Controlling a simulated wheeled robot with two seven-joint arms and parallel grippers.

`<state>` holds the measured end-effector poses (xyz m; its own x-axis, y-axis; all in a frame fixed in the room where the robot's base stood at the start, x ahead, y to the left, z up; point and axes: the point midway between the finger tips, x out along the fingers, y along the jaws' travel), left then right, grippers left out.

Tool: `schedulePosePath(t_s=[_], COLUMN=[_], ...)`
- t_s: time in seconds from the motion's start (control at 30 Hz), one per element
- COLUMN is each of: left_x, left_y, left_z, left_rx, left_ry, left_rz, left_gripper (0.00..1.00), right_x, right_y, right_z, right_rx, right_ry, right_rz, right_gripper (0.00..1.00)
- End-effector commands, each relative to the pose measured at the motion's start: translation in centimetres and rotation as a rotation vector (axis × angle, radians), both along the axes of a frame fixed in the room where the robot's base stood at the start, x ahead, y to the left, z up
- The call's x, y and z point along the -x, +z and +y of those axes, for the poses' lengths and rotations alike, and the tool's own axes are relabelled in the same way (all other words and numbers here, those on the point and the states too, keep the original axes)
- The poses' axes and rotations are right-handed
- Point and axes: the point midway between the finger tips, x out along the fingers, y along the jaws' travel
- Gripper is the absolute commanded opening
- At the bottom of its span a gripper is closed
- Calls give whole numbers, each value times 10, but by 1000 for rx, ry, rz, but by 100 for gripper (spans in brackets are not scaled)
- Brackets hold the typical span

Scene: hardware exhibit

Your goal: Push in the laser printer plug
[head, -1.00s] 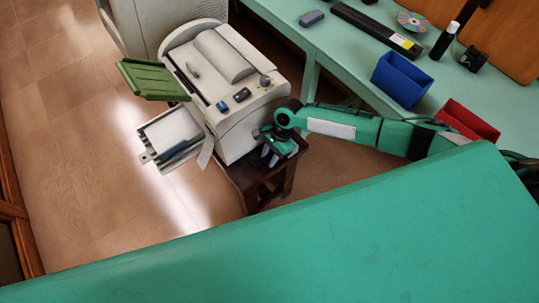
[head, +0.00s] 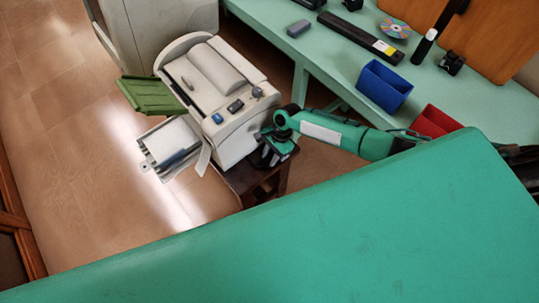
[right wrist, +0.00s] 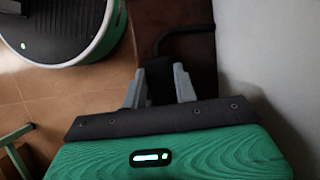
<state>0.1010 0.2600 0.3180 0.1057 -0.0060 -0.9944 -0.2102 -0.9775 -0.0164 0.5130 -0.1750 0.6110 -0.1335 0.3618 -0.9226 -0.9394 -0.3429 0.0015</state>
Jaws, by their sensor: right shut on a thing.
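The off-white laser printer (head: 236,138) stands on a dark wooden stool (head: 245,179) in the head view. A green tray sticks out at its left and a paper tray below that. My right gripper (head: 270,156) is low beside the printer's near right side. In the right wrist view, my right gripper's grey fingers (right wrist: 159,88) are shut on a black plug (right wrist: 159,75). A black cable (right wrist: 185,31) curves from the plug to the upper right. The plug's socket cannot be made out. My left gripper is in no view.
A pale green table (head: 335,60) runs along the right, with a blue bin (head: 385,88), a red bin (head: 434,122) and a disc (head: 394,28) on it. Tiled floor left of the printer is clear. A pale wall-like surface (right wrist: 268,60) is close at right in the wrist view.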

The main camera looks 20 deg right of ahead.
Motion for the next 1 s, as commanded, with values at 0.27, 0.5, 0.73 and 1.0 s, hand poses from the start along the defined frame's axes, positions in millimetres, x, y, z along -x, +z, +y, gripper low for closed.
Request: schedulePosePath(t_s=[0.27, 0.5, 0.73, 1.0], left_x=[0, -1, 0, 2], left_y=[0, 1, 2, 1], left_z=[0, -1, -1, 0], left_rx=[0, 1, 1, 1], left_ry=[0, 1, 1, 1], left_rz=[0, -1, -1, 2], left_gripper=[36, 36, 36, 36], right_x=[-4, -3, -9, -17], right_y=[2, 6, 41, 97], right_z=[-4, -5, -20, -42], right_rx=[4, 4, 4, 3], right_ry=[-3, -2, -3, -5], right_rz=[-7, -5, -7, -8], right_gripper=[51, 51, 51, 51])
